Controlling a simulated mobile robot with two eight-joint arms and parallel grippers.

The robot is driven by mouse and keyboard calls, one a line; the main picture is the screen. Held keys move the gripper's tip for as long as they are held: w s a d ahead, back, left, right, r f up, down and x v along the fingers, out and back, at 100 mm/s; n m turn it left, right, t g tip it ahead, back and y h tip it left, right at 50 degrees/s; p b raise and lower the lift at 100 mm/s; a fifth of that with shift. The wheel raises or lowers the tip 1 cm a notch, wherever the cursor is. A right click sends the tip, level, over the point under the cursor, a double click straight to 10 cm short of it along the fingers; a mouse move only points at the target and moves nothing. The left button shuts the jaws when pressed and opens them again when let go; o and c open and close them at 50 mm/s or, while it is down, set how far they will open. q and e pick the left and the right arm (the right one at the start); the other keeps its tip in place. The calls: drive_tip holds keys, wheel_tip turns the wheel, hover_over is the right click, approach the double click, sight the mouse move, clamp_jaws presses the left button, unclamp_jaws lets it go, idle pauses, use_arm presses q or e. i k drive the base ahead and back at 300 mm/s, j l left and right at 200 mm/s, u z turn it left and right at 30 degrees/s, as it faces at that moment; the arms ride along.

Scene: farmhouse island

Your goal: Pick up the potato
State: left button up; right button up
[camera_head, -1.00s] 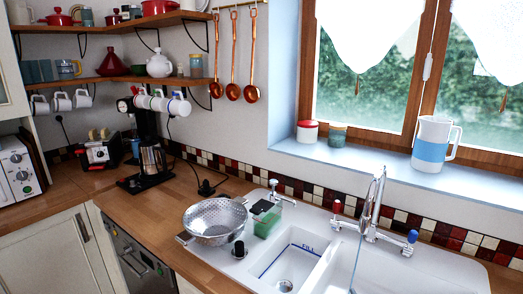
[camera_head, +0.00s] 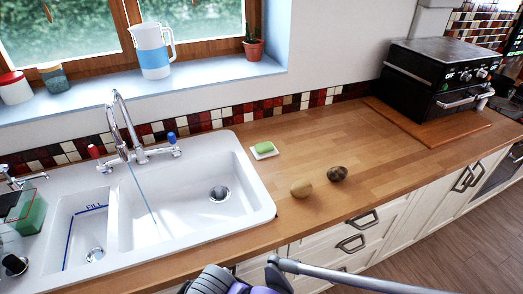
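A pale yellow-tan potato (camera_head: 301,188) lies on the wooden counter, to the right of the sink and near the counter's front edge. A dark, mottled brown oval item (camera_head: 337,173) lies just right of and behind it, apart from it; I cannot tell what it is. No gripper fingers show in the head view, and nothing touches the potato.
The white sink (camera_head: 262,205) is left of the potato. A green sponge (camera_head: 264,146) on a small white dish lies behind it. A black oven (camera_head: 440,75) stands far right. A grey and purple object with a grey tube (camera_head: 340,272) shows below the counter front.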

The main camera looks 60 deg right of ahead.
sight(336, 174)
drive_tip(key=z, duration=2.85)
drive_tip(key=u, duration=1.45)
drive_tip(key=k+l+z, duration=0.1)
drive_tip(key=l+z, duration=0.25)
drive_tip(key=l, duration=0.3)
drive_tip(key=l+z, duration=0.35)
drive_tip(key=l, duration=0.3)
drive_tip(key=i+l+z, duration=0.1)
drive_tip(key=l+z, duration=0.25)
drive_tip(key=l, duration=0.35)
drive_tip(key=i+j, duration=0.4)
